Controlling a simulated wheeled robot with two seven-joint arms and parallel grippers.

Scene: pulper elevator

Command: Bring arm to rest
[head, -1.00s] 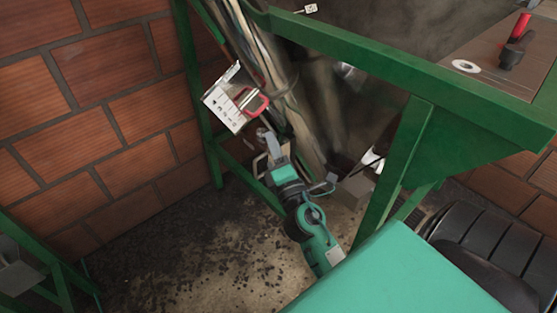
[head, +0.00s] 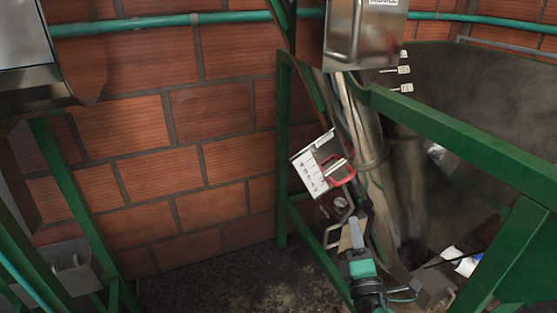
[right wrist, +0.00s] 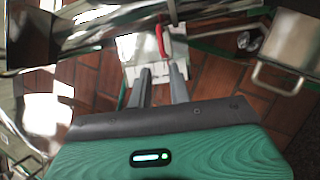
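My right arm comes up from the bottom edge of the head view, right of centre. Its gripper (head: 355,232) points up, below and right of a white panel with a red handle (head: 310,175). In the right wrist view the two grey fingers (right wrist: 161,72) stand apart with nothing held between them. The white panel (right wrist: 135,52) and its red handle (right wrist: 160,40) lie beyond the fingertips. My left arm and gripper are not in view.
A green frame (head: 284,150) stands around the metal chute (head: 372,160). A steel box (head: 365,35) hangs above. A brick wall (head: 215,130) is behind, with dark floor (head: 205,285) below. A metal handle (right wrist: 280,78) shows right in the wrist view.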

